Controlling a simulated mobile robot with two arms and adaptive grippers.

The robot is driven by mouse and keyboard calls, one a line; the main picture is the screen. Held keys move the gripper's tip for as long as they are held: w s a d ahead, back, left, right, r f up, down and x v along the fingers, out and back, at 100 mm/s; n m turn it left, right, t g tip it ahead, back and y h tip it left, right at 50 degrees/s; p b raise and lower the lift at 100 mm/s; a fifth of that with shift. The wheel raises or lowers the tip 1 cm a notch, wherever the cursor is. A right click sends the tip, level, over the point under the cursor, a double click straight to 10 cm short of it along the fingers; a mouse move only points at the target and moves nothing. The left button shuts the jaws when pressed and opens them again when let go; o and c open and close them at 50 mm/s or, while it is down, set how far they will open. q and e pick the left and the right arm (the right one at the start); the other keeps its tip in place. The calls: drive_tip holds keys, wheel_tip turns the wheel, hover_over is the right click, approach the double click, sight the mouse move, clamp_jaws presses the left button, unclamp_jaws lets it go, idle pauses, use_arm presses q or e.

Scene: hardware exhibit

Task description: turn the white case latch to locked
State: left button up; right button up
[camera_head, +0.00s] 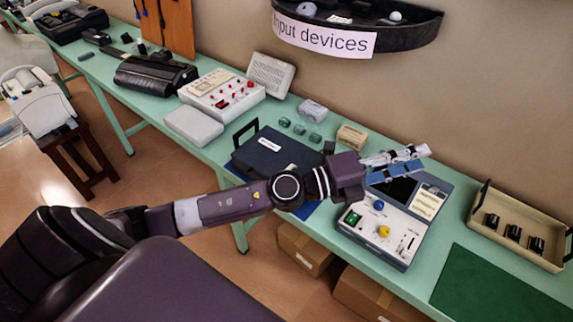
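My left gripper (422,159) reaches in from the left over the back part of a white-and-grey case (375,240). Its two fingers, one pale and one blue, look apart, with nothing visible between them. The case has a dark screen, a green display, a blue knob (378,205), a yellow knob (383,231) and a small slotted part (406,244) at its right. The gripper and forearm hide part of its back left. I cannot tell which part is the latch or how it is set. My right gripper is not in view.
A beige tray (515,240) with black pieces and a green mat (500,290) lie to the right. A white panel with red knobs (222,96) is farther left. Cardboard boxes (303,247) stand under the green table.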

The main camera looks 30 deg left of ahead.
use_arm(q)
wheel_tip(320, 180, down, 4)
drive_tip(key=m+g, duration=0.3)
drive_tip(key=m, duration=0.1)
drive_tip(key=m+g+y, duration=0.5)
drive_tip(key=g+y, duration=0.1)
drive_tip(key=y, duration=0.7)
approach(288, 169)
drive_tip(key=shift+g, duration=0.3)
drive_tip(key=x, duration=0.2)
drive_tip(key=p+x, duration=0.1)
drive_tip(key=x, duration=0.1)
drive_tip(key=p+x, duration=0.1)
drive_tip(key=x, duration=0.1)
drive_tip(key=shift+w+f, duration=0.2)
drive_tip(key=shift+w, duration=0.2)
drive_tip(key=shift+w+f+p, duration=0.25)
drive_tip(key=shift+f+p, duration=0.05)
drive_tip(key=shift+f, duration=0.4)
clamp_jaws()
